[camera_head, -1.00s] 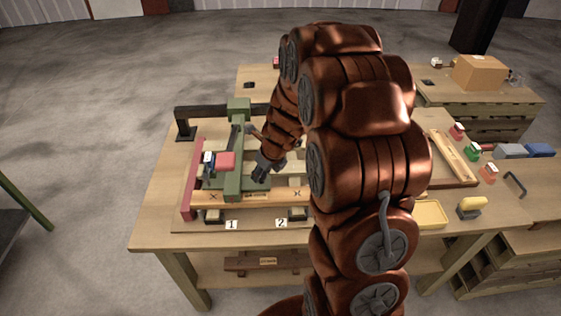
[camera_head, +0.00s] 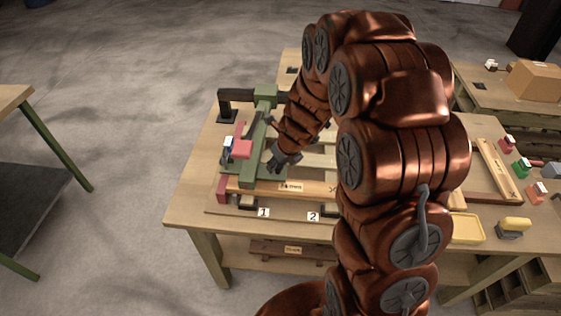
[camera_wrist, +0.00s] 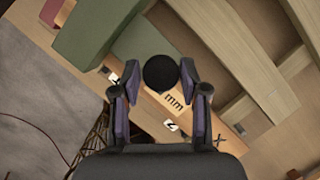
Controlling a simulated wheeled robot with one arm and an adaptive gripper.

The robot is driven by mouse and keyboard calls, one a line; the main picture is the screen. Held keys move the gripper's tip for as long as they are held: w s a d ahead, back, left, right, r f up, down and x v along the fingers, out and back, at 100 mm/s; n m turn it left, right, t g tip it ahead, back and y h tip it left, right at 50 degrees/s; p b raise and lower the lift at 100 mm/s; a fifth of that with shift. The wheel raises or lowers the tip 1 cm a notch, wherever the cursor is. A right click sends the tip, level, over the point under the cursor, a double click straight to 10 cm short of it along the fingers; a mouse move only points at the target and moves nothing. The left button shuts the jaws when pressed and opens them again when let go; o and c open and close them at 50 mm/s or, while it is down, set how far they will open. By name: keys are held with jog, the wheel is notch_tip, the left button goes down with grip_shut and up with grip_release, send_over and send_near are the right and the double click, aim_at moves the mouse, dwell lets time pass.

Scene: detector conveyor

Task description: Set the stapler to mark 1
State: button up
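The stapler (camera_head: 262,135) is a green carriage lying across the wooden rail on the workbench, with a red block at its left side. Its front end is slightly left of the white mark 1 (camera_head: 263,213); mark 2 (camera_head: 313,216) is further right. My gripper (camera_head: 284,160) is close against the carriage's right side. In the wrist view my gripper's fingers (camera_wrist: 160,82) stand on either side of a black round knob (camera_wrist: 161,72), beside the green body (camera_wrist: 90,30). I cannot tell whether they touch the knob.
A red end plate (camera_head: 222,188) closes the rail's left end, a short way from the carriage. A black bracket (camera_head: 228,104) stands behind. A yellow tray (camera_head: 467,229) and small coloured blocks lie on the right. My arm hides the bench's middle.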

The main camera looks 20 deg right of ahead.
jog(key=shift+o, duration=1.3)
jog(key=shift+d+r, duration=0.1)
jog(key=shift+s+d+r, duration=0.1)
jog(key=shift+s+r, duration=0.05)
jog(key=shift+r, duration=0.45)
jog(key=v, duration=1)
jog(key=shift+s+r, duration=0.2)
jog(key=shift+s, duration=0.1)
